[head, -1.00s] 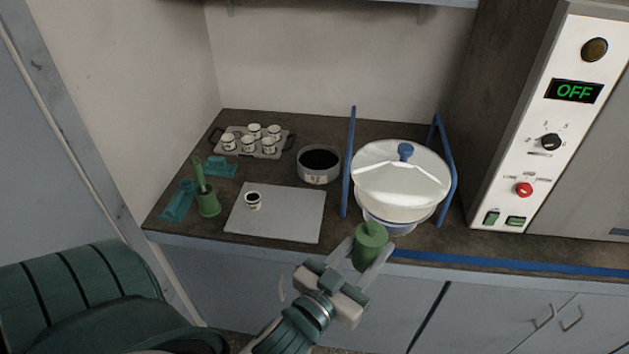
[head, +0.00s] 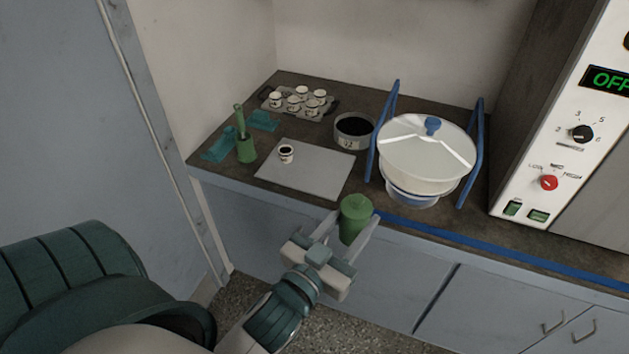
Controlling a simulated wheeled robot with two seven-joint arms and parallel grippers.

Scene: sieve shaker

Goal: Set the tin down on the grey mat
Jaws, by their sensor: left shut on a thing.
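The grey mat (head: 320,178) lies flat on the counter, behind and to the left of the tin. A small white cup with dark contents (head: 286,155) stands on the mat's left part. The rest of the mat is bare. My right gripper is not in view.
A white lidded sieve bowl (head: 425,155) between blue side bars (head: 471,155) stands right of the mat. A dark-filled round pan (head: 353,131) is behind it. A green pot (head: 245,150) stands left, and a tray of several cups (head: 271,104) at the back.

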